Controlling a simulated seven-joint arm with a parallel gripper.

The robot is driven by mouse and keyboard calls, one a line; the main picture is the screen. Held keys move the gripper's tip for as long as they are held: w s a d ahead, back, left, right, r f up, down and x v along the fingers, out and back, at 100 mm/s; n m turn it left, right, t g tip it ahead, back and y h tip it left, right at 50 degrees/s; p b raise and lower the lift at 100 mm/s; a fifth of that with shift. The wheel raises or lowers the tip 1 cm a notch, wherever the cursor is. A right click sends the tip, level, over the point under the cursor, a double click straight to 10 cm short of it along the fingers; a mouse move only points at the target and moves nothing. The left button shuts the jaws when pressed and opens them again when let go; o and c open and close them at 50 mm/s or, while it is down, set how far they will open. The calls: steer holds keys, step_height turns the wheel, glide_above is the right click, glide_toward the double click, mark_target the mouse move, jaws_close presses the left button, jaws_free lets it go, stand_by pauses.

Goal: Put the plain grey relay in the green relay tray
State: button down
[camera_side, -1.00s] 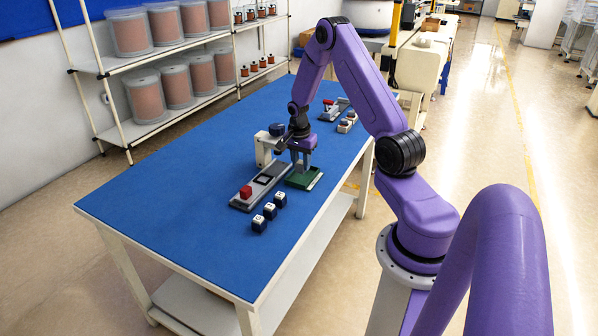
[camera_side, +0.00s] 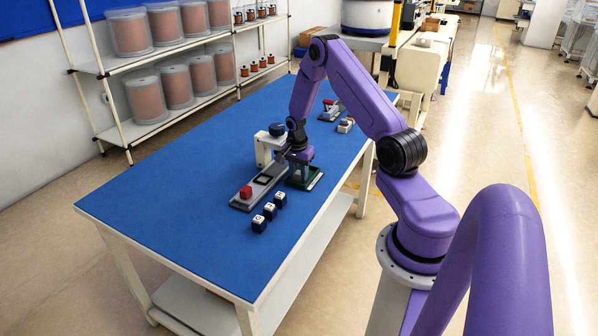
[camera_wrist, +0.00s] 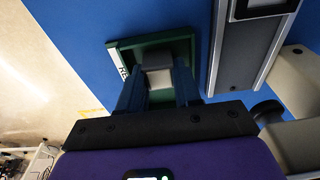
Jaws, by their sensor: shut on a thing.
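The green relay tray (camera_side: 314,181) lies on the blue table, right of the grey fixture rail. My gripper (camera_side: 300,178) is low over the tray and points down. In the wrist view my gripper (camera_wrist: 158,82) is shut on the plain grey relay (camera_wrist: 157,62), which is between the fingertips and inside the tray's outline. The fingers hide part of the relay, and I cannot tell whether its underside touches the tray floor.
A grey rail (camera_side: 247,197) with a red block (camera_side: 245,192) lies left of the tray. A white press-like stand (camera_side: 265,147) is behind it. Several dark blocks with white tops (camera_side: 270,210) stand in front. The table's left part is clear.

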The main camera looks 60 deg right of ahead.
mark_target(297, 175)
steer(key=c, duration=1.1)
jaws_free()
steer(key=shift+o, duration=0.2)
step_height(297, 175, up, 12)
steer(key=a, duration=0.1)
steer(key=a+r+n, duration=0.3)
steer(key=a+n, duration=0.2)
steer(key=a, duration=0.5)
steer(key=a+r+n, duration=0.4)
steer(key=a+n, duration=0.1)
steer(key=a, duration=0.5)
steer(key=s+a+r+n+y, duration=0.1)
steer(key=s+a+r+n, duration=0.1)
steer(key=s+a+n, duration=0.5)
steer(key=s+a+r+n, duration=0.3)
steer(key=s+a+n, duration=0.3)
steer(key=s+a, duration=0.2)
steer(key=s+a+n, duration=0.1)
steer(key=s+n, duration=0.6)
steer(key=s, duration=0.4)
steer(key=shift+r+n+y, duration=0.2)
steer(key=shift+n+y, duration=0.1)
steer(key=shift+y, duration=0.1)
